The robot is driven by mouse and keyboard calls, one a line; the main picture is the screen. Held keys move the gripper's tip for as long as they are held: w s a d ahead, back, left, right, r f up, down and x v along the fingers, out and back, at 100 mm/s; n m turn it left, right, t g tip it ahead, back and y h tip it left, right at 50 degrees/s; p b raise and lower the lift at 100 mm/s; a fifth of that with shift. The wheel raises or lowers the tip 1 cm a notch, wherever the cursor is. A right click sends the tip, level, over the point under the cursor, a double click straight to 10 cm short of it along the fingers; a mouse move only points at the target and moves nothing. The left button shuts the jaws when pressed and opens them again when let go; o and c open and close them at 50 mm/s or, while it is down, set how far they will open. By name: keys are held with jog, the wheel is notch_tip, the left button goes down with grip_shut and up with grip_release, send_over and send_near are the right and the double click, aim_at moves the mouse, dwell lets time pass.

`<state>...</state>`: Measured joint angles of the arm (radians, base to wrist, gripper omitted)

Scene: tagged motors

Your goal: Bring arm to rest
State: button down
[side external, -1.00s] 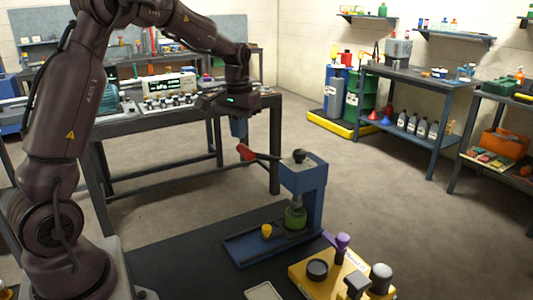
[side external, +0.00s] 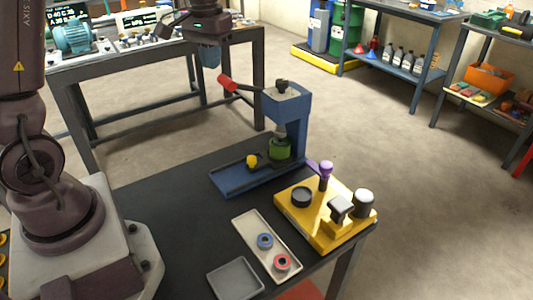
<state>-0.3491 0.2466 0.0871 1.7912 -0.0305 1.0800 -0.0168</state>
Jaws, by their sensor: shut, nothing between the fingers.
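My gripper (side external: 208,56) hangs in the air at the top of the side external view, fingers pointing down. Its fingers are shut and nothing shows between them. It is above and left of the red-tipped lever of the blue press (side external: 287,115) in the picture, apart from it. Much of my arm above the gripper is cut off by the top edge.
The press stands on the black table (side external: 175,215) with a green part (side external: 280,149) under its ram. A yellow fixture (side external: 305,226), a beige tray (side external: 253,228) with blue and red rings, and a grey tray (side external: 235,280) are at front. A bench (side external: 80,68) stands behind.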

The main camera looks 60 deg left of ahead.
jog(key=s+d+r+m+t, duration=0.2)
jog(key=s+d+r, duration=0.1)
jog(key=s+d, duration=0.4)
jog(key=s+d+r+m+t, duration=0.2)
jog(key=s+d+m+t, duration=0.1)
jog(key=s+d, duration=0.5)
jog(key=shift+s+d+r, duration=0.2)
jog(key=shift+d+r, duration=0.15)
jog(key=shift+r, duration=0.05)
